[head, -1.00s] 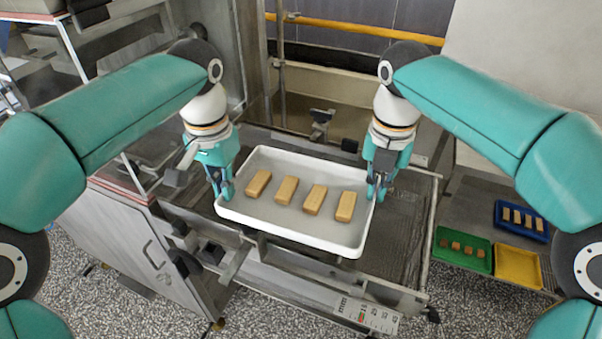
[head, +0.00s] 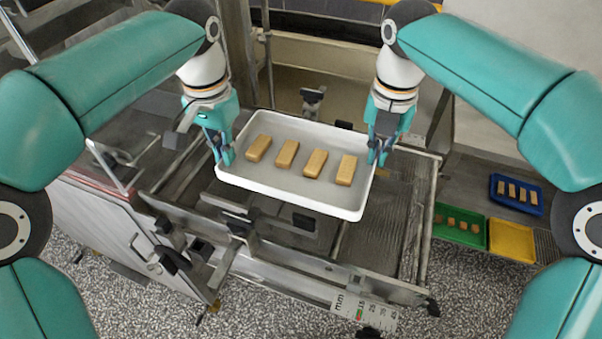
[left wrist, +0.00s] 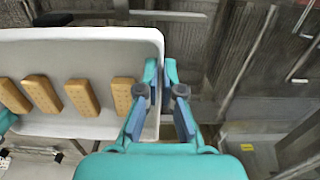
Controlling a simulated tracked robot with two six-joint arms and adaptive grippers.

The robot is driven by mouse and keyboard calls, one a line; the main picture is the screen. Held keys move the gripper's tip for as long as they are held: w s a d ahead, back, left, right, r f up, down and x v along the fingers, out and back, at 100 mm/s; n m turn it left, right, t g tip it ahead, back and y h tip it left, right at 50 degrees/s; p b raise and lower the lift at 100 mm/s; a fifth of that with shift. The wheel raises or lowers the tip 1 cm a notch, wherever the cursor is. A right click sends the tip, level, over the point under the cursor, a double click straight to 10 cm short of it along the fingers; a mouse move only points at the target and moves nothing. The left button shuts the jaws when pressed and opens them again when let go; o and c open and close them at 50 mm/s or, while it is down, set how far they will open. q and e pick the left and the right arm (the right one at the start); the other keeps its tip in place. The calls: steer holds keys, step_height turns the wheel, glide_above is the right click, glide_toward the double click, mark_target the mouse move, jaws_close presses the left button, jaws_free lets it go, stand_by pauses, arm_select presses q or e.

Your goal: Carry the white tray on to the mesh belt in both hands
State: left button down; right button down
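The white tray (head: 290,200) is held between my two grippers over the machine frame and carries several tan biscuit bars in a row. My left gripper (head: 226,158) is shut on its left rim; in the left wrist view the fingers (left wrist: 160,75) straddle the tray's wall (left wrist: 90,38), one inside and one outside. My right gripper (head: 380,155) is shut on the right rim. The dark mesh belt (head: 393,225) shows right of the tray; the tray hides the rest. The tray looks about level. I cannot tell whether its underside touches anything.
Blue (head: 516,205), green (head: 470,238) and yellow (head: 512,242) small trays lie on a shelf at right; the blue and green hold small pieces. A post (head: 262,60) and bracket (head: 312,100) stand behind the tray. A scale plate (head: 362,308) is on the front edge.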

arm_select(q)
steer(key=shift+w+f, duration=0.1)
arm_select(e)
steer(key=shift+w+f, duration=0.1)
